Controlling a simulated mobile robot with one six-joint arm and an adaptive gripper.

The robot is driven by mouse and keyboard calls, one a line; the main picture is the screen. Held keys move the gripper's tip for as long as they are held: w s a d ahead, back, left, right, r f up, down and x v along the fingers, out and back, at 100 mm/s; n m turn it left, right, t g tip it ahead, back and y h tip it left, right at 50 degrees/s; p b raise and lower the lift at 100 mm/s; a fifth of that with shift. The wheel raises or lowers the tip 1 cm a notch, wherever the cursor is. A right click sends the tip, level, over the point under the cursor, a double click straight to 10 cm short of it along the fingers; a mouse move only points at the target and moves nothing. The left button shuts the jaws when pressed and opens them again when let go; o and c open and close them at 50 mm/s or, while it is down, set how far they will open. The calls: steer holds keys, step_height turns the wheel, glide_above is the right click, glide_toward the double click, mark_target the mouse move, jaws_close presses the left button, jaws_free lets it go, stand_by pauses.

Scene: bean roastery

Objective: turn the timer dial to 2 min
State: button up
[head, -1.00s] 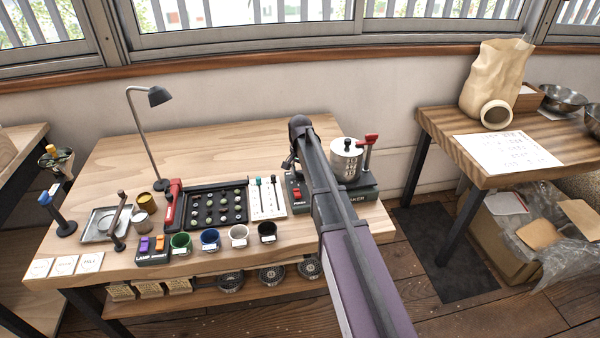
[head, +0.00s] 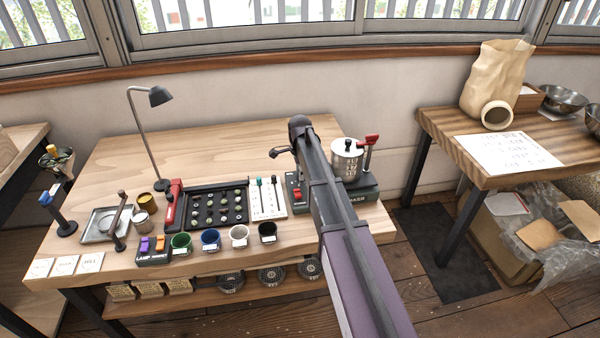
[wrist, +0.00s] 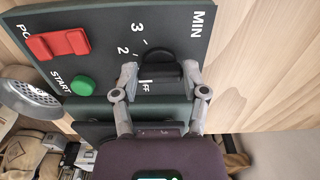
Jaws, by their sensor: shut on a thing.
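The black timer dial (wrist: 160,70) sits on a dark panel (wrist: 105,30) in the wrist view. White marks "3", "2", "MIN" and part of "OFF" show around it. My gripper (wrist: 160,74) has one finger on each side of the dial and is shut on it. The dial's pointer cannot be made out clearly, and part of the scale is hidden by the dial and fingers. In the head view my arm covers the dial and most of the gripper.
A red power switch (wrist: 57,44) and a green START button (wrist: 83,85) are beside the dial. The shaker machine (head: 362,190) carries a metal canister (head: 346,160) and a red-handled lever (head: 369,145). A row of cups, a bean tray (head: 217,207) and a lamp (head: 158,97) stand to the left.

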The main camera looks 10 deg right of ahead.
steer(key=m, duration=0.4)
stand_by(0.4)
steer(key=o, duration=1.2)
steer(key=shift+c, duration=0.2)
